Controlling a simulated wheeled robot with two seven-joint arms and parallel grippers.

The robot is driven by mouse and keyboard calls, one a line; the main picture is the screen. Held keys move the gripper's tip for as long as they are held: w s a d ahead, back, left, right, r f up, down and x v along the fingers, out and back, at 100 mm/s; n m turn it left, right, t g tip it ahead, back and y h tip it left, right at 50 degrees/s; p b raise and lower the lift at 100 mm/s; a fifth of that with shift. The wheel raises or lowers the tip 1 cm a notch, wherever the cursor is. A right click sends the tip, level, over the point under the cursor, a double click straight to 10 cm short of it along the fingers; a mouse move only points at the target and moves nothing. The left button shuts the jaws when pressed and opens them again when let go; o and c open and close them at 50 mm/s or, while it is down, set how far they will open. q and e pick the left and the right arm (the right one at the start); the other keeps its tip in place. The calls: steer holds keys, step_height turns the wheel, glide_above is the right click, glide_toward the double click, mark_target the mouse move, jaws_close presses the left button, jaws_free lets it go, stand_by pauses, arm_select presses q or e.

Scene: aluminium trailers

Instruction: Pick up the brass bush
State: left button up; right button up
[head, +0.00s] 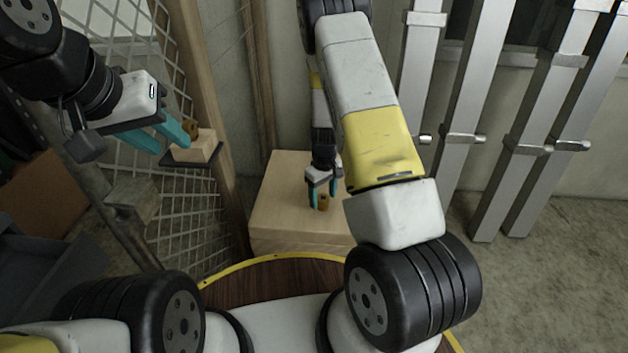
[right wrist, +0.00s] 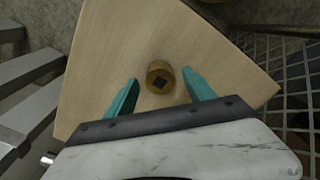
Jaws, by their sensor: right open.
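A brass bush (head: 323,202), a short golden-brown cylinder, stands on a pale wooden block (head: 280,215). The right wrist view shows the bush (right wrist: 160,77) end-on, with a dark square hole. My right gripper (head: 324,192) is open, its teal fingers pointing down at the bush. In the right wrist view its fingertips lie on either side of the bush, with a gap at each side. My left gripper (head: 173,146) is open at the upper left.
The small block rests on a dark plate (head: 212,160) near a wooden post and wire mesh (head: 200,215). Several aluminium bars (head: 470,110) lean on the wall at right. Dark bins (head: 50,240) stand at left. The floor (head: 560,270) at right is clear.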

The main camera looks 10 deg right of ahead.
steer(key=shift+f, duration=0.85)
jaws_close()
steer(key=shift+r, duration=0.1)
